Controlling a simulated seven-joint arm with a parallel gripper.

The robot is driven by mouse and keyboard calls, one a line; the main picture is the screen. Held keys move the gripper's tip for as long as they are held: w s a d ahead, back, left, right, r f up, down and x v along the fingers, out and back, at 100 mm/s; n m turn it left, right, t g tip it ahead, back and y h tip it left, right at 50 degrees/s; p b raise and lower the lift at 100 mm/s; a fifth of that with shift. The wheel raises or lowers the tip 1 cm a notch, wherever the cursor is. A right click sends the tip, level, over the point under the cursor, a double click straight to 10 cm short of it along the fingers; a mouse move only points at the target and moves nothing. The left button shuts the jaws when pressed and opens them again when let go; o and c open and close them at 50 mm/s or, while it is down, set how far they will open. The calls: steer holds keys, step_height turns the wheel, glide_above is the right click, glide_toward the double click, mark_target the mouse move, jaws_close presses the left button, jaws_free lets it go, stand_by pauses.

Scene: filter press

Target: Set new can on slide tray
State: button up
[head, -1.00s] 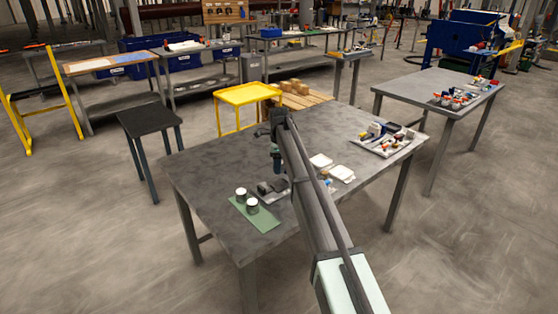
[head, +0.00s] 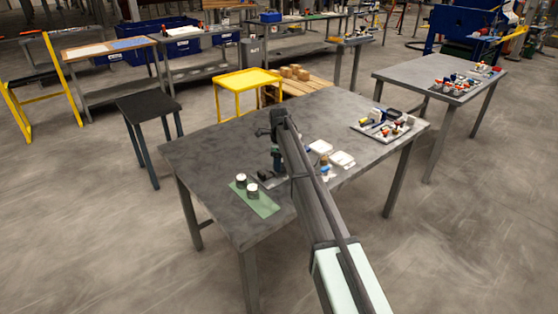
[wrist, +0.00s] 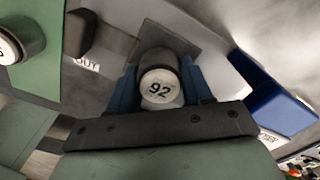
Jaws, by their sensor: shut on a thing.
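My gripper (wrist: 160,88) is shut on a can with a pale lid marked 92 (wrist: 159,88), held between its two blue fingers. In the head view my gripper (head: 277,160) is over the middle of the table, beside a dark block. The held can cannot be made out there. A flat grey plate (wrist: 190,38), possibly the slide tray, shows beyond the can in the wrist view. I cannot tell whether the can touches it. Two other cans (head: 241,181) (head: 252,190) stand on a green mat (head: 263,207); one (wrist: 22,40) shows at the wrist view's left edge.
A dark block (wrist: 80,32) stands left of the can, near a printed label. A blue open box (wrist: 268,105) is to the right. White dishes (head: 321,147) and a tray of small parts (head: 367,130) lie farther right on the table. The table's far left is clear.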

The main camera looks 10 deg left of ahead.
steer(key=shift+s+f, duration=0.25)
steer(key=shift+f, duration=0.55)
stand_by(1.0)
steer(key=o, duration=1.2)
steer(key=shift+r, duration=0.15)
steer(key=shift+w+r, duration=0.2)
steer(key=shift+r, duration=3.55)
